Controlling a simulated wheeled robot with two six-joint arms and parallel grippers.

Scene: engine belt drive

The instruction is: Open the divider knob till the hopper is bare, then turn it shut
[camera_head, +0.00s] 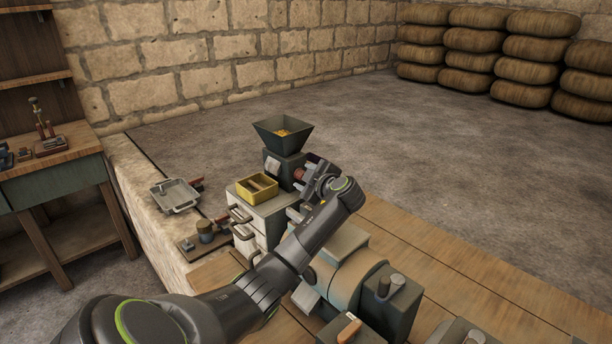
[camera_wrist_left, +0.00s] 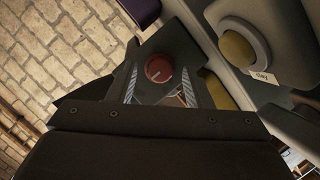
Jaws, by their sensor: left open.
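The divider knob is round and red with a pale line, on a dark face in the wrist view (camera_wrist_left: 159,69); a bit of red also shows in the head view (camera_head: 299,174). A yellow two-compartment box (camera_head: 242,195) stands below and in front of the hopper block. My left gripper (camera_head: 305,178) is at the block's right side. In the wrist view its open fingers (camera_wrist_left: 160,84) stand either side of the knob, without clear contact. My right gripper is not in view.
A light drawer cabinet (camera_head: 247,229) carries the yellow box. A metal tray (camera_head: 176,196) lies on the stone ledge at left. A large cylindrical machine (camera_head: 345,273) sits on planks under my left arm. Stacked sacks (camera_head: 522,67) stand far right, with open floor before them.

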